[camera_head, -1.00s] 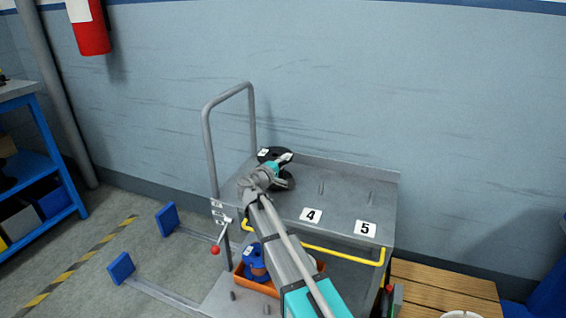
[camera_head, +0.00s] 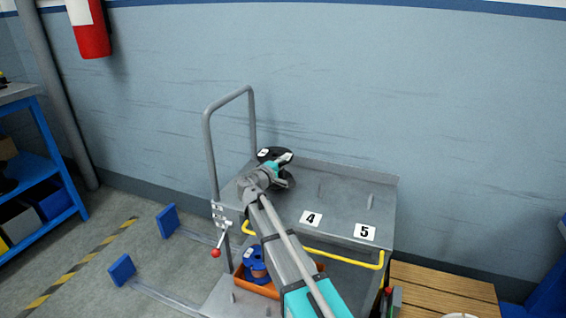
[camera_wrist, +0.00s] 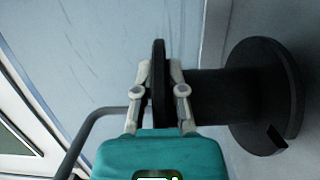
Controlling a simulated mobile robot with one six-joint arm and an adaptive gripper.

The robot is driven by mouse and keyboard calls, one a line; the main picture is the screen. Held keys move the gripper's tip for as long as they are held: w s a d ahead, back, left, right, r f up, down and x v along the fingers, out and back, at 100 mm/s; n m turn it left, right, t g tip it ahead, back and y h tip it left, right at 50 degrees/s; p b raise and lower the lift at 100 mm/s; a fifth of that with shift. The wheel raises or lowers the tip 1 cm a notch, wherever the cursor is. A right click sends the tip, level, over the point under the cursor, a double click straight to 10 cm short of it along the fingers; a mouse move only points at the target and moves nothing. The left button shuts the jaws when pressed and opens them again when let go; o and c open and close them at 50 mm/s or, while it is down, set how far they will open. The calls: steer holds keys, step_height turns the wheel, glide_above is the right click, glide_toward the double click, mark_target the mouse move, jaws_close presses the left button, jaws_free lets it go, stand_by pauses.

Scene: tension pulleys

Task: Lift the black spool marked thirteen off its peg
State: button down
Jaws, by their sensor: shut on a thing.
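The black spool (camera_head: 268,153) stands at the back left of the grey trolley top (camera_head: 335,208), with its axis about upright. A white label shows on its top flange, but its number is too small to read. In the wrist view the spool (camera_wrist: 205,97) lies sideways, its top flange between my fingers and its other flange at the right. My gripper (camera_head: 285,158) is shut on the rim of the top flange; its fingers also show in the wrist view (camera_wrist: 160,72), one on each face. The peg under the spool is hidden, and I cannot tell whether the spool touches the trolley top.
A bare peg (camera_head: 370,201) stands on the trolley top near plates 4 (camera_head: 311,219) and 5 (camera_head: 365,232). A grey handle (camera_head: 208,150) rises at the left, close to my arm. The wall is behind. An orange tray (camera_head: 262,289) with a blue spool (camera_head: 256,262) sits below.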

steer(key=shift+r+p, duration=0.45)
stand_by(1.1)
steer(key=shift+r+p, duration=1.6)
steer(key=shift+r, duration=0.1)
steer(key=shift+r+p, duration=1.65)
steer(key=shift+p, duration=0.1)
steer(key=shift+r, duration=0.1)
steer(key=shift+r+p, duration=1.5)
steer(key=shift+p, duration=0.1)
steer(key=shift+r, duration=0.1)
steer(key=shift+r+p, duration=1.9)
steer(key=shift+p, duration=0.1)
steer(key=shift+r, duration=0.1)
